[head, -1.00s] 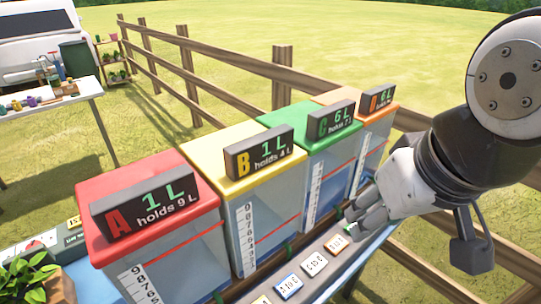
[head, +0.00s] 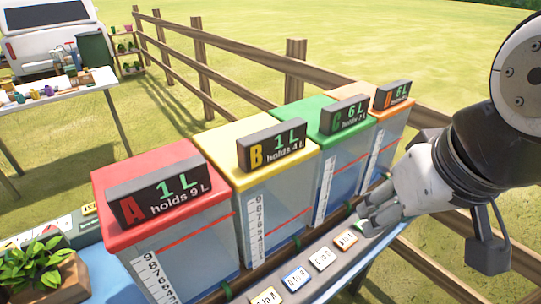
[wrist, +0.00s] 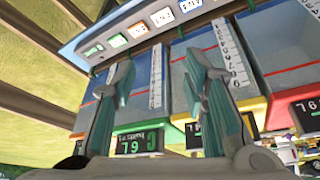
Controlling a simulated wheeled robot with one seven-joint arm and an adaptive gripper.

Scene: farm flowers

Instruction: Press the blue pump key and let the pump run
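The blue key (head: 295,278) is on the grey key panel (head: 331,279) in front of the tanks, between a yellow key (head: 264,297) and a white key (head: 322,258). It also shows at the upper middle of the wrist view (wrist: 162,17). My gripper (head: 367,216) is over the panel's far right end, by the green key (head: 361,226), well apart from the blue key. In the wrist view my gripper (wrist: 160,72) has its two fingers apart with nothing between them. The fingers partly hide the tanks there.
Tanks A (head: 185,248), B (head: 282,213), C and D stand in a row behind the panel. Their displays read A (head: 158,190) 1 L, B (head: 272,148) 1 L, C (head: 344,114) 6 L, D (head: 391,94) 6 L. A potted plant (head: 38,268) stands at left.

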